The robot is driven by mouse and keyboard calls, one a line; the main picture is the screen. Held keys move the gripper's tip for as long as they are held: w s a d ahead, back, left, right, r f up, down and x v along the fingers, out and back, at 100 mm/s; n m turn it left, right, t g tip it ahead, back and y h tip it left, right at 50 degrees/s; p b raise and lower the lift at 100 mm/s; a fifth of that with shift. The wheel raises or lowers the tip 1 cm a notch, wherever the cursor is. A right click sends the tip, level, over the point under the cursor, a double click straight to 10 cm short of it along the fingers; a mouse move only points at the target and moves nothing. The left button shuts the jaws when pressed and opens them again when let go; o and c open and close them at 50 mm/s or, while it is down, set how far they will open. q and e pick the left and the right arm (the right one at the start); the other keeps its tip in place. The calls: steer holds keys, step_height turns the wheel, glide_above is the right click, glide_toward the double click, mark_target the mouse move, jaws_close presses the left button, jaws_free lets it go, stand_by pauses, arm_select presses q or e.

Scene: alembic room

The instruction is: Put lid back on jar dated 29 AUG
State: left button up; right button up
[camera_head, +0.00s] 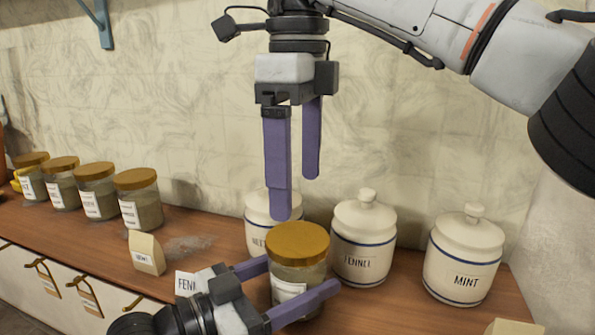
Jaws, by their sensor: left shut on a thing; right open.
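A glass jar (296,277) with a gold lid (298,240) on its top stands at the front of the wooden counter. The lid looks level, but I cannot tell whether it is fully seated. The jar's pale label is partly hidden and no date is readable. My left gripper (303,275) is shut on this jar, its purple fingers on either side of the glass below the lid. My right gripper (296,196) hangs above the jar, fingers down, open and empty. Its longer-looking finger ends just above the lid in the picture.
Several similar gold-lidded jars (138,200) stand in a row at the left. White canisters marked FENNEL (364,245) and MINT (464,255), plus a partly hidden one (262,236), stand behind and right. A small packet (146,253), spilled powder (187,246) and a FENN card (187,284) lie left.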

mark_target(298, 237)
stand_by(0.3)
steer(key=shift+f, duration=4)
steer(key=c, duration=1.1)
steer(key=o, duration=1.2)
steer(key=shift+o, duration=0.2)
steer(key=shift+r, duration=0.1)
step_height(298, 237, up, 12)
